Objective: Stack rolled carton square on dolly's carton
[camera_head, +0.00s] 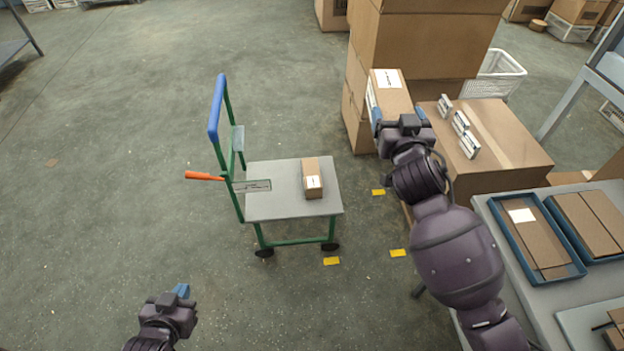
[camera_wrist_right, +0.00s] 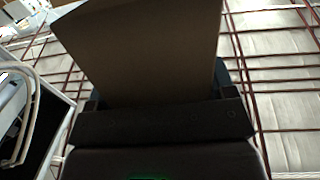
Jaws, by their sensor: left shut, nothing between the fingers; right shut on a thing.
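The dolly (camera_head: 262,205) has a grey deck, a green frame and a blue handle. A small brown carton (camera_head: 312,190) with a white label lies on its deck. My right gripper (camera_head: 402,120) is shut on a brown carton (camera_head: 392,98) with a white label, held up beside the tall carton stack. The held carton also fills the upper middle of the right wrist view (camera_wrist_right: 150,55). Its lower end is hidden by the gripper. My left gripper (camera_head: 181,291) is shut and empty, low at the left, well apart from the dolly.
Large cartons (camera_head: 425,45) stand behind the held carton. A wide carton (camera_head: 510,140) with several small boxes on top is right of my right gripper. A table (camera_head: 500,225) with a blue tray (camera_head: 575,268) stands at the right. The floor left of the dolly is clear.

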